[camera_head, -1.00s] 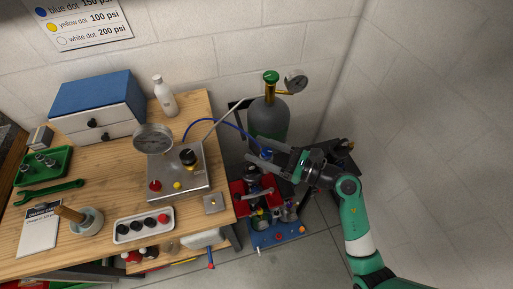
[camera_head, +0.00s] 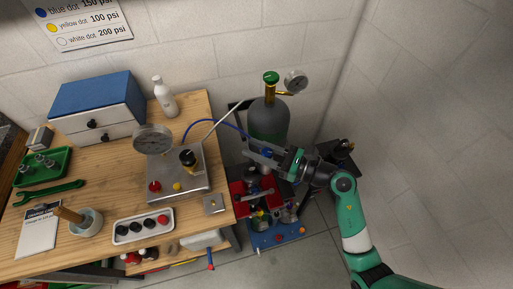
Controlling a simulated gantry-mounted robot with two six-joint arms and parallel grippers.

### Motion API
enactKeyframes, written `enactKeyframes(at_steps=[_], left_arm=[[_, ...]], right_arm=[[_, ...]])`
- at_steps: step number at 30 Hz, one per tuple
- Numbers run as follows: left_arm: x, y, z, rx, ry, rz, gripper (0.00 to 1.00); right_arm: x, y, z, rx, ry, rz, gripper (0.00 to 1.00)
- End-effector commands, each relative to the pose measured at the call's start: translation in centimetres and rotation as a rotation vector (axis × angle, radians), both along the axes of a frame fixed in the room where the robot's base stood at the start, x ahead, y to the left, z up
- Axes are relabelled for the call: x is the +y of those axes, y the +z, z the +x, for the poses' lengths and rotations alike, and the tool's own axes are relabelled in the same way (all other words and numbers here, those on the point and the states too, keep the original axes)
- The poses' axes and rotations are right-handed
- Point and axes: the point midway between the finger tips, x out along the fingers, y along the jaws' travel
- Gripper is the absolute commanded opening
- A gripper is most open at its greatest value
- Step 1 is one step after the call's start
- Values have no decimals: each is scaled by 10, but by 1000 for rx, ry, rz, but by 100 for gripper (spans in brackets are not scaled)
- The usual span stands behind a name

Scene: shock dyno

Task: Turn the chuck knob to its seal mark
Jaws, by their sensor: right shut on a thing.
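My right gripper (camera_head: 258,152) reaches in from the right, in front of the grey gas cylinder (camera_head: 268,122). The fingers hide most of the knob, and I cannot make out a seal mark. My left gripper is not in view.
A steel box with a gauge (camera_head: 153,140) and knobs stands on the wooden bench (camera_head: 105,190). A red and blue machine (camera_head: 275,236) stands on the floor below my right gripper. The wall is to the right.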

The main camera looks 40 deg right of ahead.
Motion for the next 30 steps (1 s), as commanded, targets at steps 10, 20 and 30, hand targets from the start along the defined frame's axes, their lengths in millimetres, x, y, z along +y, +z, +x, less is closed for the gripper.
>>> enactKeyframes(at_steps=[10,20,30], left_arm=[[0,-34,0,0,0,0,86],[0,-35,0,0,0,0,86],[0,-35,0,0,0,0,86]], right_arm=[[8,-5,-4,-7,355,0,0],[10,0,-7,-5,419,3,0],[10,0,-7,-5,418,2,68]])
